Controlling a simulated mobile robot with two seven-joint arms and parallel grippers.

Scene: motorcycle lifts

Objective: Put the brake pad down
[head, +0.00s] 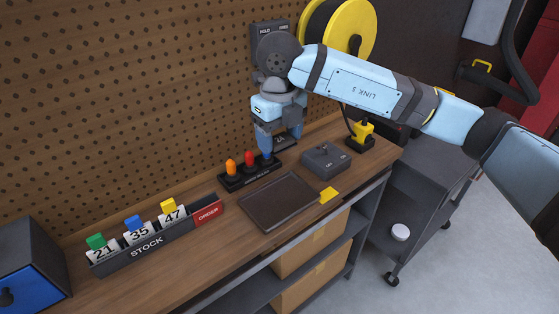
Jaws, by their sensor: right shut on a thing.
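My right gripper (277,142) is over the back of the wooden workbench (130,275), pointing down beside the tool rack. It is shut on a small dark piece, apparently the brake pad (284,141), which is mostly hidden by the fingers. A blue handle shows right by the left finger; I cannot tell whether they touch. A dark, empty rectangular tray (279,202) lies on the bench in front of the gripper. My left gripper is not in view.
The rack (245,179) holds orange (231,167) and red (249,159) handles. A grey box (325,160), a yellow tool (361,136) and a yellow pad (329,195) are to the right. A STOCK card holder (146,249) is at left. The pegboard (130,100) stands behind.

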